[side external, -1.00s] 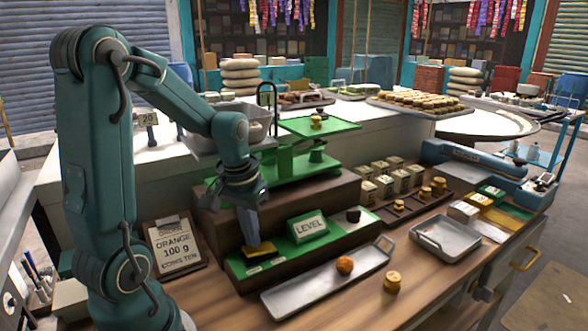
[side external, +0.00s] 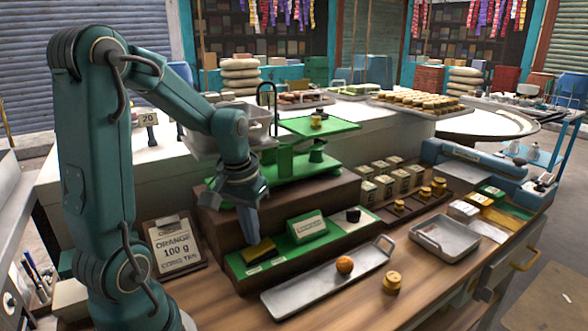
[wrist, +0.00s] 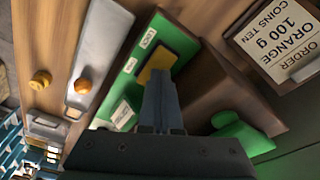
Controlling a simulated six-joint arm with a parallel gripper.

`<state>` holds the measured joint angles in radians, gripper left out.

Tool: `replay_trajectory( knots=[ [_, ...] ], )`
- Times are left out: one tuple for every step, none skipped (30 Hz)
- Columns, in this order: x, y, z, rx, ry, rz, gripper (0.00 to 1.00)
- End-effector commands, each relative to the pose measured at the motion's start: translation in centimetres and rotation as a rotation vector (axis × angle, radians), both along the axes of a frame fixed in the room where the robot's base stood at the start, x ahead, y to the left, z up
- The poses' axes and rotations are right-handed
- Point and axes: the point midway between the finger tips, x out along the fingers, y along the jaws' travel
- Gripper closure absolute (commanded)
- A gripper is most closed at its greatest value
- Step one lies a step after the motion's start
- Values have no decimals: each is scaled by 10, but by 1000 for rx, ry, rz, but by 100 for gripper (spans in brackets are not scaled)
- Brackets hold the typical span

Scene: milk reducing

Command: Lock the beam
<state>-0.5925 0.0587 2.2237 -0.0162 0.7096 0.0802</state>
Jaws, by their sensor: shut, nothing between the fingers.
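The balance scale (side external: 285,165) is green, with a grey basin (side external: 206,143) on the left and a flat green pan (side external: 345,125) on the right. A small brass-coloured weight (side external: 316,121) stands on the pan. Below it, a green panel (side external: 285,262) carries a yellow lever (side external: 262,248) and a small sign (side external: 308,229) whose text I cannot read. The lever also shows in the wrist view (wrist: 157,60). My gripper (side external: 252,240) is shut and empty, its tips at the lever's left side, seemingly touching it. The tips hide part of the lever in the wrist view.
A grey tray (side external: 295,292) with an orange ball (side external: 344,265) lies in front of the panel. A brass stack (side external: 392,282) and an empty metal tray (side external: 445,238) are to the right. An order board (side external: 172,243) stands at left.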

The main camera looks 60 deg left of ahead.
Motion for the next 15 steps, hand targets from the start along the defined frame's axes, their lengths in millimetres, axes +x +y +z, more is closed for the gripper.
replay_trajectory(
  knots=[
    [1,0,5,3,-4,0,100],
    [0,0,7,3,-3,0,100],
    [0,0,10,3,-4,0,100],
    [0,0,12,2,-2,0,100],
    [0,0,15,3,-3,0,100],
    [1,0,18,3,-3,0,100],
    [1,0,20,3,-4,0,100],
    [1,0,22,3,-3,0,100],
    [0,0,25,2,-3,0,100],
    [1,0,28,3,-3,0,100],
    [0,0,30,3,-3,0,100],
    [0,0,33,3,-3,0,100],
    [0,0,35,3,-3,0,100],
    [0,0,38,3,-3,0,100],
    [0,0,41,2,-3,0,100]
  ],
)
